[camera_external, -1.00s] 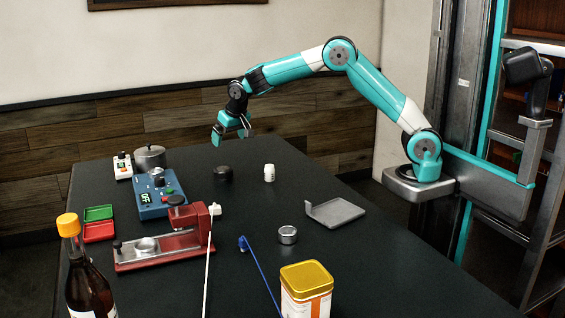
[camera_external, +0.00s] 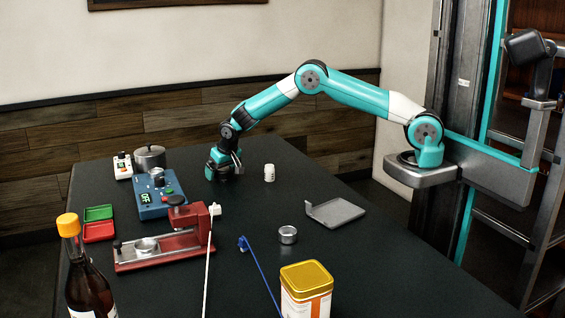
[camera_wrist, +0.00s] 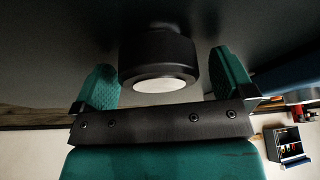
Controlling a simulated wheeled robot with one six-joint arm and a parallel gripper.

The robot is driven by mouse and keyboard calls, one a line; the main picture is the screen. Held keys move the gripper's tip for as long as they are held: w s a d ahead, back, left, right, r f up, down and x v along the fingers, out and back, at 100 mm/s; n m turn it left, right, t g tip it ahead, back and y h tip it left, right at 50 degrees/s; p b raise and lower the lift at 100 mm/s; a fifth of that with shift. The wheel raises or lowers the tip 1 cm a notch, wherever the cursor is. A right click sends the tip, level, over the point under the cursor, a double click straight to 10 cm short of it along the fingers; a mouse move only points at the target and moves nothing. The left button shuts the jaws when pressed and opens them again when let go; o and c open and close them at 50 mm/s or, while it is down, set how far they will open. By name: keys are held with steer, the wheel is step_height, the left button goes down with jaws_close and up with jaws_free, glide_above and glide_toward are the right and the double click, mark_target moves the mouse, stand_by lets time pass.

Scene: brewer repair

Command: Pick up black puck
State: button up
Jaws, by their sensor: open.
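The black puck (camera_wrist: 158,55) is between the two teal fingers of my gripper (camera_wrist: 160,82) in the wrist view, with a pale disc on its near face. The jaws are open.
A blue control box (camera_external: 160,195) stands just left of my gripper, with a steel pot (camera_external: 150,158) behind it. A white small bottle (camera_external: 269,173) stands to the right. A red press (camera_external: 170,245) is nearer the camera.

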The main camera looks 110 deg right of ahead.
steer(key=c, duration=1)
steer(key=shift+c, duration=0.7)
steer(key=shift+r, duration=0.15)
